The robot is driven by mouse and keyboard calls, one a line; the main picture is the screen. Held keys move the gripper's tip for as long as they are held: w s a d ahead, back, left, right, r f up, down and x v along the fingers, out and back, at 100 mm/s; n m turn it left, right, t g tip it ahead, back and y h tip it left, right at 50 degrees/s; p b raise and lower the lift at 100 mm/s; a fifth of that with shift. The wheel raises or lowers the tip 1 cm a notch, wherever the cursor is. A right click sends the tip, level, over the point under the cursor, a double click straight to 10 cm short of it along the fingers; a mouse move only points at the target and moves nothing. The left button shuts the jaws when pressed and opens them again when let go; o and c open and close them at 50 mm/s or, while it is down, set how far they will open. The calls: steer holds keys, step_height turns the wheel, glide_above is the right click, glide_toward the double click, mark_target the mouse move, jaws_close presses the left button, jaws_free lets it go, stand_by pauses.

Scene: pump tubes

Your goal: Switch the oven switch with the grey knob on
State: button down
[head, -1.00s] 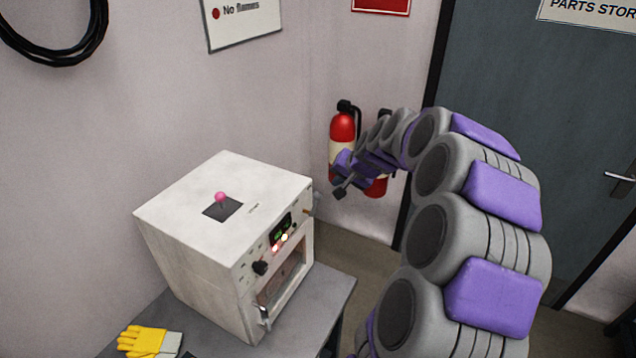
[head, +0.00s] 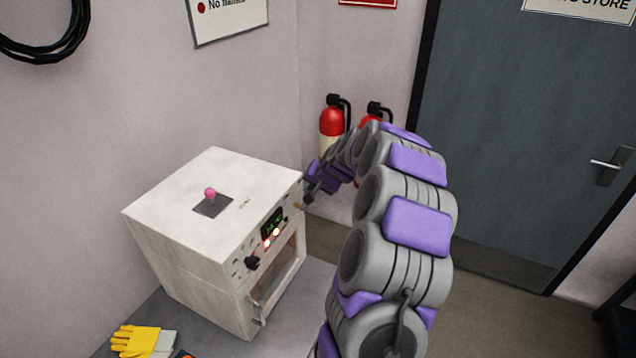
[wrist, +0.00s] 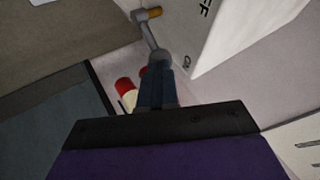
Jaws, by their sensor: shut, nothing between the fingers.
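The white oven (head: 200,230) stands on a grey table, its front panel facing right. At the panel's right end is the switch, with an orange-brown pivot (head: 299,206) and a grey lever. In the wrist view its pivot (wrist: 152,13) is at the top, and the lever runs down to a round grey knob (wrist: 159,56). The knob lies near the "ON" lettering, with part of "OFF" further up. My gripper (head: 311,196) is shut and empty at the panel's right edge. In the wrist view my gripper (wrist: 157,75) overlaps the knob; contact cannot be told.
A black knob (head: 252,263) and lit indicators are lower on the panel. A pink-tipped lever (head: 210,193) stands on the oven's top. Yellow gloves (head: 135,340) lie on the table. Fire extinguishers (head: 332,124) stand behind my arm. Floor between oven and door is open.

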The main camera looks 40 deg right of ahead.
steer(key=shift+w+f, duration=0.15)
steer(key=shift+d, duration=0.1)
steer(key=shift+w+d+f+m+g+y+p, duration=0.15)
steer(key=shift+d+m+g+y+p, duration=0.1)
steer(key=shift+d+y+p, duration=0.25)
steer(key=shift+w+d+f+m+g+y+p, duration=0.15)
steer(key=shift+d+g+y+p, duration=0.1)
steer(key=shift+y+p, duration=0.25)
steer(key=shift+s+a, duration=0.1)
steer(key=shift+a, duration=0.05)
steer(key=a+p+v, duration=0.1)
steer(key=v, duration=1.3)
steer(key=shift+a, duration=0.3)
